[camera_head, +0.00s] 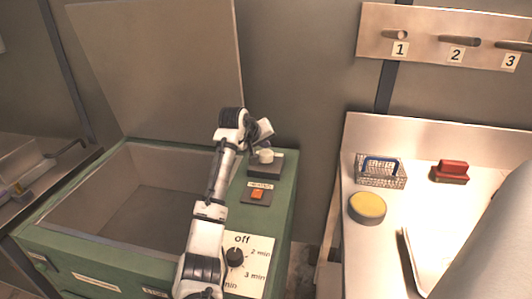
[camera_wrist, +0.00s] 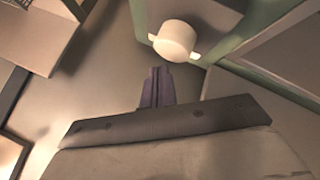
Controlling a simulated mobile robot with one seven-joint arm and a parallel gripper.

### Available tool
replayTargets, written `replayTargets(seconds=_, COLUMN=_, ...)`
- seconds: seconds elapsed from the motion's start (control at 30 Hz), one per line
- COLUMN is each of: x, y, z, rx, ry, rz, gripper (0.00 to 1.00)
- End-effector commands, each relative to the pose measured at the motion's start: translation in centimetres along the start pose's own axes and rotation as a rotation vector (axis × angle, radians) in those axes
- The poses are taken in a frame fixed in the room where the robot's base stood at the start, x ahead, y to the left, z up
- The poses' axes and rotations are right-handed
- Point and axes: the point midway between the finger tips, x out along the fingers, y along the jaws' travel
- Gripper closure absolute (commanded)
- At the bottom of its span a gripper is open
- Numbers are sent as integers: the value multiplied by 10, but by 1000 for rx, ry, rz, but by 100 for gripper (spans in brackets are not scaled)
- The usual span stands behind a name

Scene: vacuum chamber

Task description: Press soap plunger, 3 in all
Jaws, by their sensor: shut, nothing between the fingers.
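The soap plunger (camera_head: 266,156) is a pale round knob on a dark block at the back right of the green machine. In the wrist view it is a cream cylinder (camera_wrist: 176,40) with a pale flange below it. My gripper (camera_wrist: 157,72) is shut and empty, its dark fingertips pointing toward the plunger. A gap shows between the tips and the plunger in the wrist view; the depth between them is hard to judge. In the head view my wrist is just above the plunger, and my fingertips are hard to make out.
The green machine (camera_head: 110,262) has an open basin and a raised lid (camera_head: 160,60). A red button (camera_head: 257,194) and a dial (camera_head: 235,257) are in front of the plunger. On the right counter are a wire basket (camera_head: 381,176), a yellow sponge (camera_head: 367,206) and a red brush (camera_head: 451,170).

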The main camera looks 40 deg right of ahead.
Motion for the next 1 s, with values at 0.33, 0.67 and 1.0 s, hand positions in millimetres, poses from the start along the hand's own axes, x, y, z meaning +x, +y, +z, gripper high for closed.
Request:
replayTargets(seconds=0.33, x=0, y=0, z=0, rx=0, ry=0, rz=0, gripper=100)
replayTargets(seconds=0.67, x=6, y=-4, z=4, rx=-1, ry=0, rz=1, gripper=100)
replayTargets(seconds=1.0, x=6, y=-4, z=4, rx=0, ry=0, rz=0, gripper=100)
